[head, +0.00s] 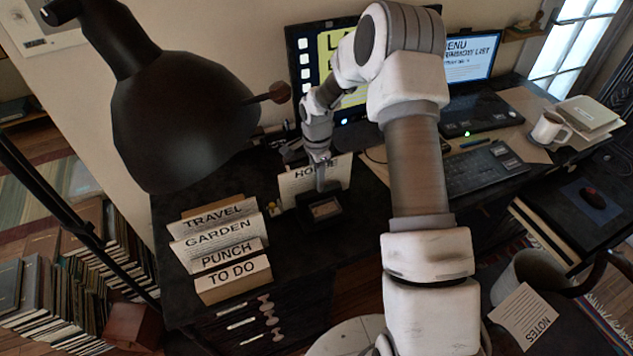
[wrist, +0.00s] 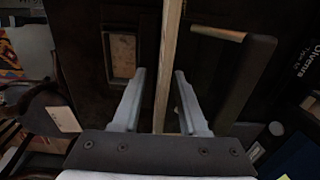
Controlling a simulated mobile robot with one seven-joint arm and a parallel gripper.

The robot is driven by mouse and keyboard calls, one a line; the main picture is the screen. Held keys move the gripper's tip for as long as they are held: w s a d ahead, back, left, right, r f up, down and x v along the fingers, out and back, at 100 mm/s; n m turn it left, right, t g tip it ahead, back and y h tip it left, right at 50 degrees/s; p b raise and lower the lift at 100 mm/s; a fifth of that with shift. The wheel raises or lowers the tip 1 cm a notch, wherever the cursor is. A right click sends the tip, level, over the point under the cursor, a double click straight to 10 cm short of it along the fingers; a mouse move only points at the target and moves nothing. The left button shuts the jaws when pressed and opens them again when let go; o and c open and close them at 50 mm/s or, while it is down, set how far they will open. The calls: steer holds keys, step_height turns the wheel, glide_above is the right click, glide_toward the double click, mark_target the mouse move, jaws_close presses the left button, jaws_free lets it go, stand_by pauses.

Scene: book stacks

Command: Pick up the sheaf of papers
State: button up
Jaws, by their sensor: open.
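A pale sheaf of papers (head: 336,173), its printed heading partly hidden by my arm, stands upright on the dark desk in the head view. In the wrist view it appears edge-on as a long thin pale strip (wrist: 169,55). My gripper (wrist: 159,80) is open, with one finger on each side of that strip. Gaps show between the strip and both fingers. In the head view my gripper (head: 320,184) points down at the sheaf and covers part of it.
A small dark framed tray (head: 325,209) lies just in front of the sheaf. Labelled paper stacks (head: 222,241) stand at the left, below a large black lamp (head: 185,125). A monitor (head: 308,70) stands behind; a keyboard (head: 484,171) and mug (head: 549,130) are at the right.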

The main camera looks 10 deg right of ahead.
steer(key=shift+f+b, duration=0.25)
steer(key=shift+b, duration=0.15)
stand_by(0.3)
jaws_close()
